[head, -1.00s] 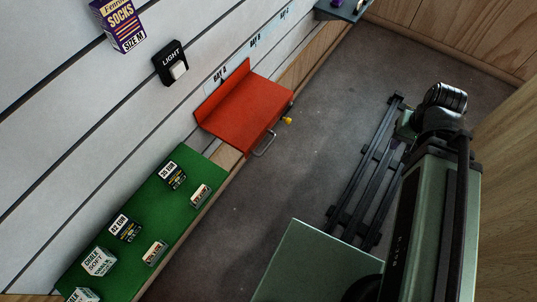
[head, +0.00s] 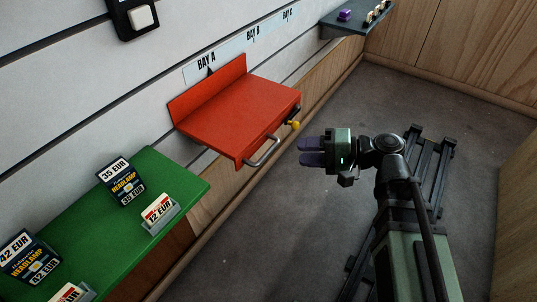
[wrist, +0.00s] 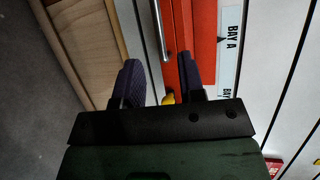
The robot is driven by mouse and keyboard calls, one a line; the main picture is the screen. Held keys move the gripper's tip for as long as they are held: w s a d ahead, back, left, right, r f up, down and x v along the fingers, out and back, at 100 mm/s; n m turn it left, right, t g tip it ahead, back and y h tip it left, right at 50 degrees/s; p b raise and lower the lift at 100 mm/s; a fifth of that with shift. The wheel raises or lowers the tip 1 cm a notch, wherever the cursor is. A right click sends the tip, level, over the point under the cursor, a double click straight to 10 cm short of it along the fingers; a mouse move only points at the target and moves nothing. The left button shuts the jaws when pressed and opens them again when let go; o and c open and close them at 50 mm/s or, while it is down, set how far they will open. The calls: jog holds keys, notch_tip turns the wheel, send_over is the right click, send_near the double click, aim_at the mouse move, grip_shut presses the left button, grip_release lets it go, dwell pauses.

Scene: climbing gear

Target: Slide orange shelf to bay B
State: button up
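The orange shelf (head: 228,112) is on the slatted wall under the BAY A label (head: 206,62), with a black pointer at that label. Its front has a grey bar handle (head: 263,152) and a yellow knob (head: 294,125). The BAY B label (head: 253,34) is farther along the wall. My gripper (head: 309,151) has two purple fingers, apart and empty, just right of the handle. In the wrist view the fingers (wrist: 160,78) are open; the shelf (wrist: 205,35), handle (wrist: 160,28) and partly hidden yellow knob (wrist: 168,98) show beyond them.
A green shelf (head: 190,178) with price cards and headlamp boxes stands at the near left. A dark shelf (head: 345,22) with small items is beyond the BAY C label (head: 288,14). The wall between the orange and dark shelves looks clear. Grey floor lies to the right.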

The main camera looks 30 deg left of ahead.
aim_at(268, 150)
jog(key=b+x, duration=0.1)
jog(key=x, duration=0.8)
jog(key=shift+s+a+f+b, duration=0.1)
jog(key=shift+a+b, duration=0.05)
jog(key=shift+b, duration=0.15)
jog(key=shift+c, duration=0.5)
grip_shut()
